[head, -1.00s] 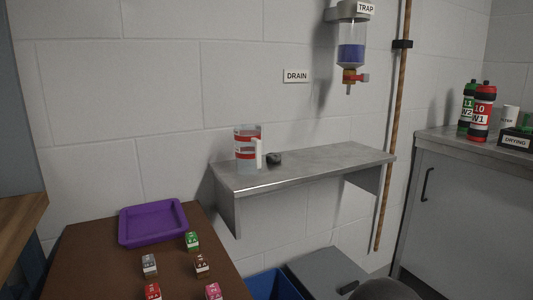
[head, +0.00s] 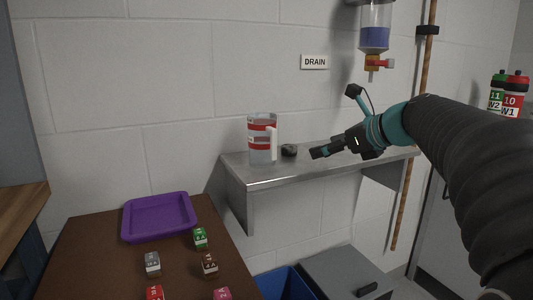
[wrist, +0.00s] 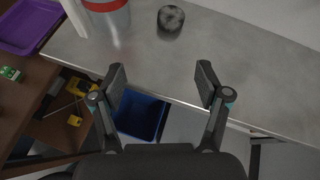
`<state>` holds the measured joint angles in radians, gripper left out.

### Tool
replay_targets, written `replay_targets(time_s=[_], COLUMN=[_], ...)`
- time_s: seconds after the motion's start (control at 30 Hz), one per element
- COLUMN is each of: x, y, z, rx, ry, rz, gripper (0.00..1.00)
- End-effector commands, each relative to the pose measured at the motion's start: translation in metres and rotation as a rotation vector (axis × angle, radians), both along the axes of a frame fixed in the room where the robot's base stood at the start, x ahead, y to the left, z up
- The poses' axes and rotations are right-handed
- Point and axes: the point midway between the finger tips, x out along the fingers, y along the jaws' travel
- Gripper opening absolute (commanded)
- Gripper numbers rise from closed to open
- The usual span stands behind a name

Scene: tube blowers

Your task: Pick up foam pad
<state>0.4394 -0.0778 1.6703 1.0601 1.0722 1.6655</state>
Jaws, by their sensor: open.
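The foam pad, a small dark grey round piece (head: 289,151), sits on the metal shelf (head: 330,165) just right of the pitcher. In the wrist view the pad (wrist: 171,19) shows at the top centre, ahead of the fingers and a little above the gap between them. My gripper (head: 318,153) is over the shelf to the right of the pad, apart from it. In the wrist view my gripper (wrist: 161,80) is open with nothing between its fingers.
A clear pitcher with red bands (head: 262,138) stands close to the pad's left. A purple tray (head: 158,217) and several small labelled blocks lie on the brown table (head: 100,255). A blue bin (wrist: 141,116) is below the shelf. A tube with blue liquid (head: 374,40) hangs above.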

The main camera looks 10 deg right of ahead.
Motion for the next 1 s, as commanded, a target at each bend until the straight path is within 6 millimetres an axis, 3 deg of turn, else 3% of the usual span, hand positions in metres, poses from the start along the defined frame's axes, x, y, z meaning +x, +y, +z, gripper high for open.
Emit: replay_targets(time_s=[0.1, 0.2, 0.6, 1.0], x=[0.013, 0.021, 0.072, 0.091], y=[-0.012, -0.013, 0.022, 0.037], z=[0.010, 0.012, -0.013, -0.022], rx=[0.110, 0.146, 0.148, 0.147], ry=[0.015, 0.021, 0.023, 0.022], rz=[-0.050, -0.064, -0.063, -0.064], gripper=[0.75, 0.75, 0.75, 0.75])
